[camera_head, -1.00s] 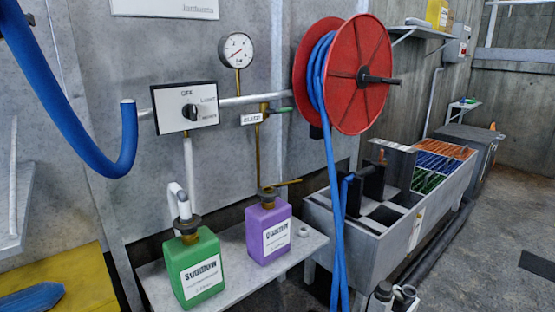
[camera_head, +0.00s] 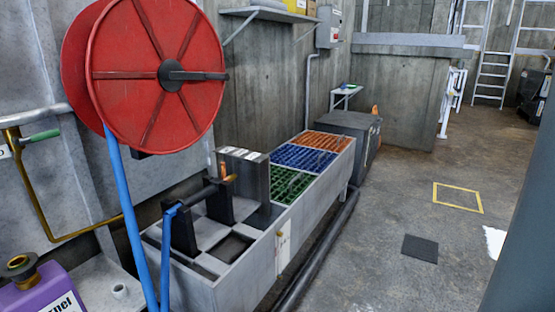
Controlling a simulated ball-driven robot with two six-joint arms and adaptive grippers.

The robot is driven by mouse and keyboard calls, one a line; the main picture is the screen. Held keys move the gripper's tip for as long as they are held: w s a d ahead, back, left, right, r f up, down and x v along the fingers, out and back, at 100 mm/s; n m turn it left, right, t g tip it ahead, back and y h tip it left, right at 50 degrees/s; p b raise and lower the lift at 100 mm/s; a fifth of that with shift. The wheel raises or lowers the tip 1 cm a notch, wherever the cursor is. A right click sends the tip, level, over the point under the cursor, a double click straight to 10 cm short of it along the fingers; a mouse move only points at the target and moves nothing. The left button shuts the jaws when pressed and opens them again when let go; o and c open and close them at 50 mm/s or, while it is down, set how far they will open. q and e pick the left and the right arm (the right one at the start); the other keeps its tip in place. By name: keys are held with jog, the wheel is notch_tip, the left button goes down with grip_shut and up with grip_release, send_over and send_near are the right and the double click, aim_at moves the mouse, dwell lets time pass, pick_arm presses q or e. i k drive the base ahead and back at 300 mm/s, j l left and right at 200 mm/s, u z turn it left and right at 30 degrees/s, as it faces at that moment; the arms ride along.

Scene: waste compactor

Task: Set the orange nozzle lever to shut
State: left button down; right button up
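A small orange upright piece (camera_head: 222,171), which looks like the nozzle lever, stands near the end of a dark nozzle (camera_head: 196,196) over the grey trough. It is too small to tell whether it is set open or shut. The nozzle lies across dark upright supports at the near end of the trough (camera_head: 252,275). The blue hose (camera_head: 134,225) hangs from the red reel (camera_head: 155,75), and a blue length reaches the nozzle's near end. Neither of my grippers is in view.
Green, blue and orange grids (camera_head: 304,157) fill the trough's far part. A purple bottle (camera_head: 42,292) stands on a shelf at the lower left. A dark pipe (camera_head: 318,252) runs along the trough's foot. The floor (camera_head: 390,195) to the right is mostly clear.

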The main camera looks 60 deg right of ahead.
aim_at(224, 177)
jog(key=l+z, duration=0.1)
jog(key=l, duration=0.75)
jog(key=l+z, duration=0.15)
jog(key=l, duration=0.7)
jog(key=i+l+z, duration=0.1)
jog(key=l, duration=0.75)
